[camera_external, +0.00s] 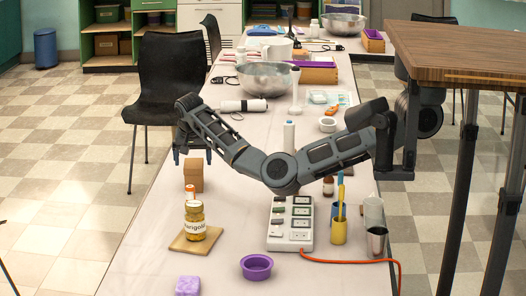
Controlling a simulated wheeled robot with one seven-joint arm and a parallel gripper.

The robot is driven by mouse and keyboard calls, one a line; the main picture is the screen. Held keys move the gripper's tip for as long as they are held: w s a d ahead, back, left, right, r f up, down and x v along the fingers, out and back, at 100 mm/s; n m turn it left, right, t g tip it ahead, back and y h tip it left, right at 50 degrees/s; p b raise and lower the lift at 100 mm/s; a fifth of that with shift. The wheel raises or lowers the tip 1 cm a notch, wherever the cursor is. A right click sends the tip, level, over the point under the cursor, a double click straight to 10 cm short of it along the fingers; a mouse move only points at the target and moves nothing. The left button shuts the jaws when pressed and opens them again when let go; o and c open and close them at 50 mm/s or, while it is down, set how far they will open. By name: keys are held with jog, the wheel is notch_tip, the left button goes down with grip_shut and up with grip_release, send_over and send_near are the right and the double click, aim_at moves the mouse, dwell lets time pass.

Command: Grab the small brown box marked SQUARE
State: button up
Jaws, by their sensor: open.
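A small brown box (193,177) stands upright near the left edge of the long table. Any marking on it is too small to read. My gripper (193,158) points down right above the box, with its two fingers spread apart. The fingertips show to the left and right of the box's top. I cannot tell whether they reach below its top edge or touch it. Nothing is seen held in the gripper.
In front of the box stand an orange-capped bottle (190,193) and a labelled jar (195,218) on a board (184,245). A power strip (291,224) with an orange cord, a yellow cup (339,232) and a purple bowl (256,267) lie to the right. A metal bowl (264,77) stands behind.

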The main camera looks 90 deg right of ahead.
aim_at(193, 163)
jog(key=x, duration=0.3)
jog(key=b+x, duration=0.1)
jog(key=x, duration=0.1)
jog(key=shift+d+f, duration=0.25)
jog(key=shift+d, duration=0.15)
jog(key=shift+c, duration=0.2)
jog(key=c, duration=1.1)
jog(key=shift+r, duration=0.15)
